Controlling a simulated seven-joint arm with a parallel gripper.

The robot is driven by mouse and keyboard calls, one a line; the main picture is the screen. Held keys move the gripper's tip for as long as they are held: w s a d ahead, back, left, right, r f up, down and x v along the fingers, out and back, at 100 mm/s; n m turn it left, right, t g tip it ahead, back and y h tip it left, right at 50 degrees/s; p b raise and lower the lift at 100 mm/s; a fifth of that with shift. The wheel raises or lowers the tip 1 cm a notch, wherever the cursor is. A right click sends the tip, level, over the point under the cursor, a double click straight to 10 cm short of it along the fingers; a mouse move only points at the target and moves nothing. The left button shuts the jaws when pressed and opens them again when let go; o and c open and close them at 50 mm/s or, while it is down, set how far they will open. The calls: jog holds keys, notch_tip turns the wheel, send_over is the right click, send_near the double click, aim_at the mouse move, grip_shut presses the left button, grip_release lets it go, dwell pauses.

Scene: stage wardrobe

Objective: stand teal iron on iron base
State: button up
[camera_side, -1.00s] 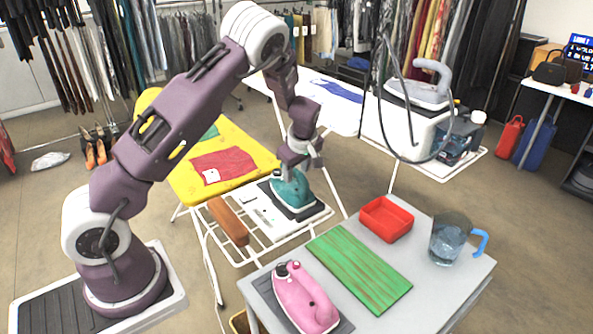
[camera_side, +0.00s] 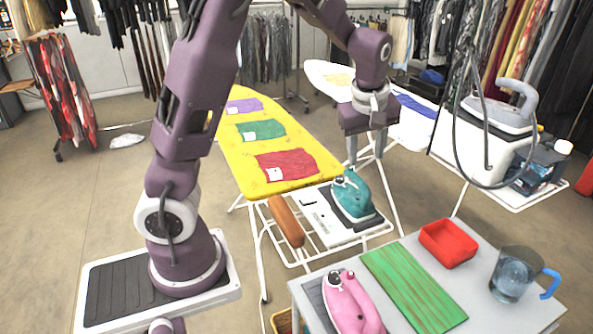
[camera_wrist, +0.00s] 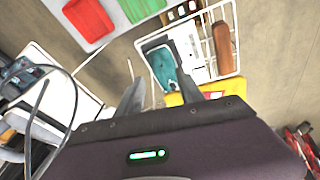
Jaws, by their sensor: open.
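The teal iron (camera_side: 352,195) rests on the dark iron base (camera_side: 369,222), handle up and sole toward the base, on the rack at the near end of the yellow ironing board. In the wrist view the teal iron (camera_wrist: 163,65) lies just beyond my fingers, with its dark base partly hidden beneath it. My gripper (camera_side: 366,156) is open and empty, above and a little behind the iron, its fingers pointing down. It appears apart from the iron.
A white slotted plate (camera_side: 318,214) and a brown roll (camera_side: 286,221) lie beside the iron base. The grey table in front holds a pink iron (camera_side: 352,303), green board (camera_side: 412,286), red tray (camera_side: 448,256) and water jug (camera_side: 512,276). A steam iron unit (camera_side: 485,140) stands right.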

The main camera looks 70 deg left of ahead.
jog(key=s+d+r+m+t+h, duration=0.1)
jog(key=s+d+r+m+h, duration=0.1)
jog(key=s+d+r+m, duration=0.65)
jog(key=s+d+m+t, duration=0.2)
jog(key=s+m, duration=0.5)
jog(key=s, duration=0.9)
jog(key=shift+s+d+f, duration=0.35)
jog(key=shift+d, duration=0.25)
